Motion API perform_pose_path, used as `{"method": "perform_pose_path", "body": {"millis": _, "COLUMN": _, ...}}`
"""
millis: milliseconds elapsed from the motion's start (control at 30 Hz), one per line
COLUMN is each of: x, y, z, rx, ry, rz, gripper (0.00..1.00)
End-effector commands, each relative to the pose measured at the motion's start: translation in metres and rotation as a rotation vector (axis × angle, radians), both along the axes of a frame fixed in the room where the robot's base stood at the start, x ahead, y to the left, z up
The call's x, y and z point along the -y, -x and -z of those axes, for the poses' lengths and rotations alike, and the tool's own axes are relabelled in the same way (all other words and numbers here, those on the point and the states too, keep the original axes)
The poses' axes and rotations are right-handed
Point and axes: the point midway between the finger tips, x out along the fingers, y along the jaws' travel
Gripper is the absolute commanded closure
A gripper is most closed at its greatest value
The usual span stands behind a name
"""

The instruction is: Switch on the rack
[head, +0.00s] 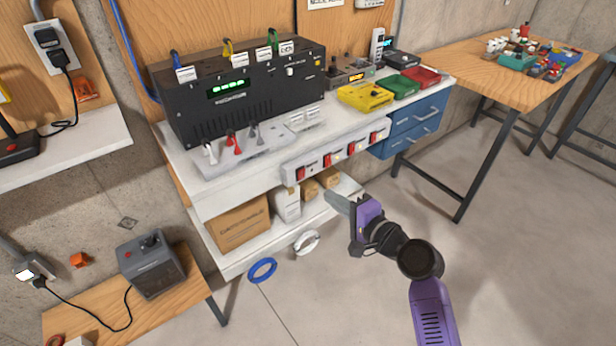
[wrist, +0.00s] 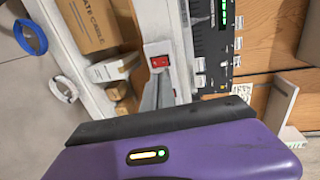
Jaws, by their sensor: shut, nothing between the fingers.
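The rack (head: 290,93) is a black unit on the white bench, with a lit green display; part of it shows in the wrist view (wrist: 207,45). A pale strip (head: 338,154) with several red rocker switches runs along the bench's front edge. One red switch (wrist: 159,61) shows in the wrist view, just beyond my fingertips. My purple gripper (head: 338,201) is shut and empty, in front of and below the strip in the head view. Its grey fingers (wrist: 157,88) point toward the strip, and I cannot tell whether they touch it. The fingers hide part of the strip in the wrist view.
A panel with three toggle levers (head: 240,150) sits before the rack. Yellow (head: 365,97), green and red boxes stand at its right. A cardboard box (head: 240,222) is on the lower shelf. A blue ring (head: 262,270) hangs low in front. Open floor lies right.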

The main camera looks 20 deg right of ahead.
Motion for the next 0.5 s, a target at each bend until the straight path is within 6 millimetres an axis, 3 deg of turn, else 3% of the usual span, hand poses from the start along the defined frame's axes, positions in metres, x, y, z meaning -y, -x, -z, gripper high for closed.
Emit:
{"method": "perform_pose_path", "body": {"millis": 300, "x": -0.02, "y": -0.06, "z": 0.01, "rx": 0.0, "ry": 0.0, "rz": -0.001, "gripper": 1.0}}
{"method": "perform_pose_path", "body": {"millis": 500, "x": -0.029, "y": -0.086, "z": 0.006, "rx": 0.001, "ry": 0.002, "rz": -0.001, "gripper": 1.0}}
